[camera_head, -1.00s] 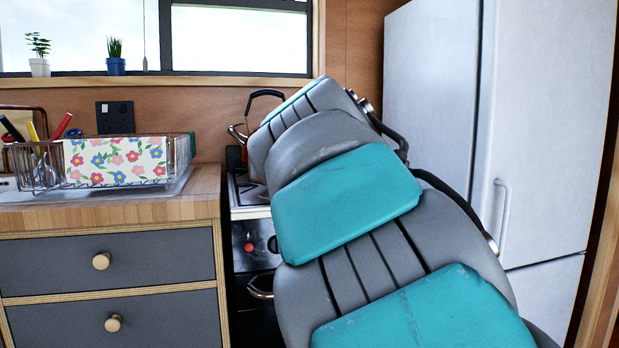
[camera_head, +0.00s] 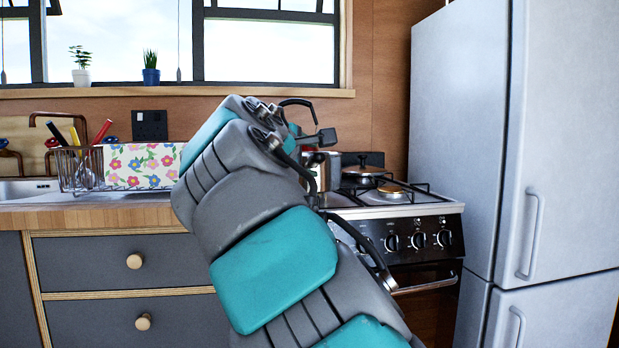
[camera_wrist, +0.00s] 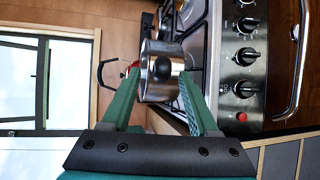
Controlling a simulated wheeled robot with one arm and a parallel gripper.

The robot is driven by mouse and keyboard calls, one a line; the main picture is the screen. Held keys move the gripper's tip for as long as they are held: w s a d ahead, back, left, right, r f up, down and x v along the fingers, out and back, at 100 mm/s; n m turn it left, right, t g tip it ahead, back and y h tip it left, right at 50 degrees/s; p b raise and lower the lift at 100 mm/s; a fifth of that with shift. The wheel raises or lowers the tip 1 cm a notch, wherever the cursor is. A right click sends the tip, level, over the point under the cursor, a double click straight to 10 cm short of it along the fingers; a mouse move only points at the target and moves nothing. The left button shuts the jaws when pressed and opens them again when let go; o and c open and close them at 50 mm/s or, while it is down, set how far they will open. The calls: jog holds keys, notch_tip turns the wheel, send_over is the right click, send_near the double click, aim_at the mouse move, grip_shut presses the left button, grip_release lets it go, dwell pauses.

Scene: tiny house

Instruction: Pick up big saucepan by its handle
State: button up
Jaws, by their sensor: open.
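The big saucepan is a shiny metal pot (camera_wrist: 160,93) in the wrist view, on the stove (camera_wrist: 212,45). Its black handle (camera_wrist: 162,68) points towards the camera and shows end-on as a dark round knob. My gripper (camera_wrist: 159,80) is open, with its two green fingers on either side of the handle in the picture. I cannot tell whether the fingertips reach the handle; nothing is held. In the head view, the metal pot (camera_head: 324,172) is partly behind my arm, which hides most of my gripper.
A kettle (camera_wrist: 108,72) with a black loop handle and some red stands beside the pot. A lidded pan (camera_head: 364,172) sits further back on the stove. A dish rack (camera_head: 75,168) stands on the counter to the left, and a tall fridge (camera_head: 560,130) to the right.

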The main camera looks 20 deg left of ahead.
aim_at(316, 165)
jog(key=shift+x, duration=2.3)
jog(key=shift+a+r, duration=0.1)
jog(key=shift+c, duration=0.3)
grip_shut()
